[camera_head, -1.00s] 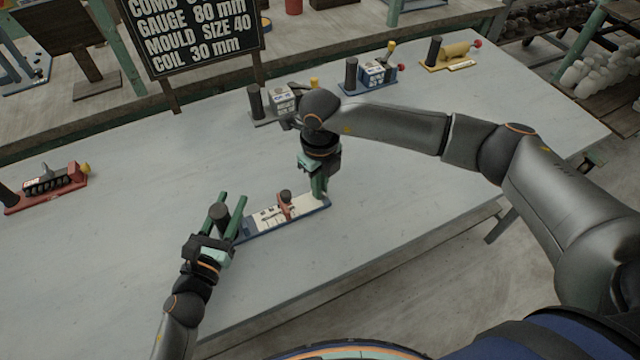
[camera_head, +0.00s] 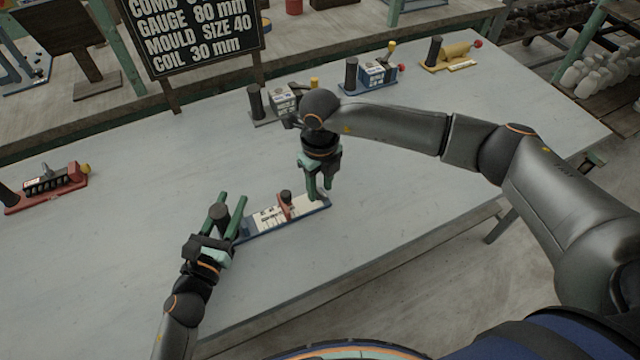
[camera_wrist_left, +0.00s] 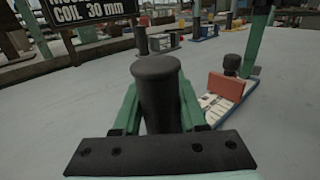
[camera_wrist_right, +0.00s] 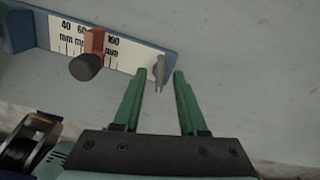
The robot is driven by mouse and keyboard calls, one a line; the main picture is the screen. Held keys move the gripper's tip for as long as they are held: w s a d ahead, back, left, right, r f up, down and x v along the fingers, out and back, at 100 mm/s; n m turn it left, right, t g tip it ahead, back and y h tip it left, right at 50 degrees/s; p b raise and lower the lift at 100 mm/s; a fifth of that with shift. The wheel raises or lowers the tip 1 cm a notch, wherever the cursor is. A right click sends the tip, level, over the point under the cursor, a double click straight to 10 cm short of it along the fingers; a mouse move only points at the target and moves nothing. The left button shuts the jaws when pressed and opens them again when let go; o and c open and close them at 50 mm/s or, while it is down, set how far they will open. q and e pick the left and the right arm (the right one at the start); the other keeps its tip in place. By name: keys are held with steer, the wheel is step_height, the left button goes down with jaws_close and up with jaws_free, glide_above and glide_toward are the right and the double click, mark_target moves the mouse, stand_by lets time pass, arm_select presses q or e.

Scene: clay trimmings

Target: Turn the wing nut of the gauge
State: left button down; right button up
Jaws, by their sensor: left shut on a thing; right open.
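The gauge (camera_head: 262,220) is a blue bar with a white scale, lying on the grey table. Its red slider (camera_head: 285,207) carries a black knob and sits between the 60 and 100 marks in the right wrist view (camera_wrist_right: 94,42). A black upright post (camera_wrist_left: 158,92) stands at the gauge's left end. My left gripper (camera_head: 231,199) is shut on this post. The small grey wing nut (camera_wrist_right: 158,72) is at the gauge's right end. My right gripper (camera_wrist_right: 159,73) is open, pointing down, with its fingertips on either side of the wing nut, apart from it.
A sign (camera_head: 195,35) reading "GAUGE 80 mm" stands behind. Red (camera_head: 50,187), grey (camera_head: 282,100), blue (camera_head: 370,75) and yellow (camera_head: 452,55) devices stand along the table's left and back. The table around the gauge is clear.

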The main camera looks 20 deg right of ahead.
mark_target(320, 190)
step_height(320, 190, up, 12)
stand_by(0.6)
arm_select(q)
steer(key=shift+c, duration=1.9)
jaws_free()
steer(key=shift+s, duration=0.1)
